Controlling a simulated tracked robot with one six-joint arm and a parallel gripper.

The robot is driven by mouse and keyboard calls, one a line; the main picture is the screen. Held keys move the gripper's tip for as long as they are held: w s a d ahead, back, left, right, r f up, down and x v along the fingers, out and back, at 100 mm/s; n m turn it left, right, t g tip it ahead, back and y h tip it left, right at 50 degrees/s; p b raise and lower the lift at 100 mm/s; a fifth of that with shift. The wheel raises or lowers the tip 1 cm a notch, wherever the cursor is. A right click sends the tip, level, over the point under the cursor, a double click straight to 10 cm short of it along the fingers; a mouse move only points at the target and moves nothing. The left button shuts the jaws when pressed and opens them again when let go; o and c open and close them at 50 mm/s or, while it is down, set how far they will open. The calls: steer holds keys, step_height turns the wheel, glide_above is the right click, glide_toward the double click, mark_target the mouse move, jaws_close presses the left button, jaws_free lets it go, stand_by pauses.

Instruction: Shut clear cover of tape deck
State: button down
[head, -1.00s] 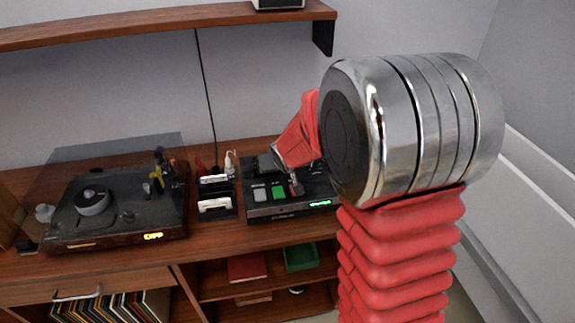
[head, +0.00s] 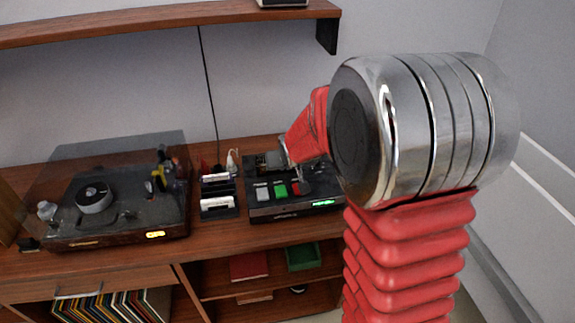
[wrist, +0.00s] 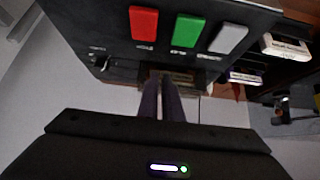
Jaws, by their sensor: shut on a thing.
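The tape deck (head: 283,211) is a black box on the wooden cabinet, with white, green and red buttons (head: 280,190) and a lit green display. The same deck (wrist: 110,47) fills the top of the wrist view. My gripper (head: 287,158) is over the rear part of the deck, behind the buttons. In the wrist view, the two dark fingers (wrist: 162,82) are close together at the deck's cassette well (wrist: 165,76), shut on what seems to be the clear cover. The cover's outline is too faint to trace, and my wrist hides the deck's right rear.
A turntable (head: 110,240) with a transparent lid stands at the left. A cassette rack (head: 218,203) stands between it and the deck. A wall shelf (head: 180,18) runs above. Records and boxes fill the cabinet below.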

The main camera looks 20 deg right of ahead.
steer(key=shift+f, duration=0.3)
steer(key=shift+a+r, duration=0.15)
steer(key=shift+r, duration=0.8)
steer(key=shift+d+r, duration=0.2)
steer(key=shift+r, duration=0.7)
steer(key=s, duration=0.2)
steer(key=s+a+f, duration=0.1)
steer(key=s, duration=0.2)
steer(key=s+f, duration=0.1)
steer(key=s, duration=0.1)
steer(key=shift+s+a+f, duration=0.3)
steer(key=shift+s+f, duration=0.1)
steer(key=shift+s, duration=0.35)
steer(key=shift+s+a+f, duration=0.1)
steer(key=shift+s+f, duration=0.1)
steer(key=shift+s, duration=0.3)
